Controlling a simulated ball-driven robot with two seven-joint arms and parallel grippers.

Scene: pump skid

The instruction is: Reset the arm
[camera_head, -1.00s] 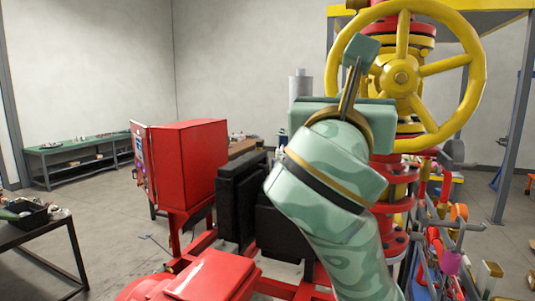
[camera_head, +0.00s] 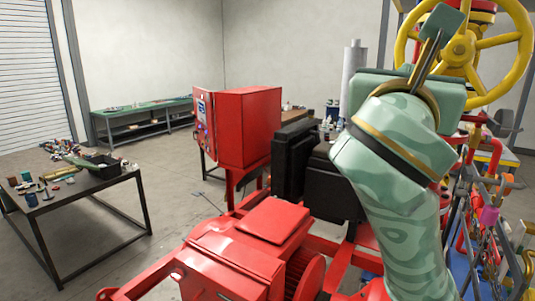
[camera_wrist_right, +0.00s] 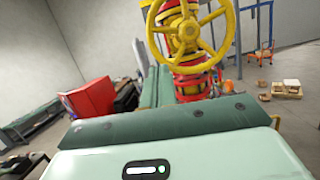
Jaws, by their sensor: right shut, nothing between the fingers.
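My right arm rises from the lower right of the head view. Its green gripper (camera_head: 440,22) points up, shut and empty. In that view it overlaps the left part of a yellow handwheel (camera_head: 461,47) on a red valve. In the wrist view, the shut fingers (camera_wrist_right: 159,85) point away from the camera, and the handwheel (camera_wrist_right: 189,33) stands beyond them. I cannot tell how far apart they are. My left gripper is not in the head view.
A red control cabinet (camera_head: 248,125) and a red motor housing (camera_head: 235,250) stand left of my arm. A dark table (camera_head: 95,183) with small parts is at the left. A green bench (camera_head: 145,118) lines the back wall. Open floor lies between them.

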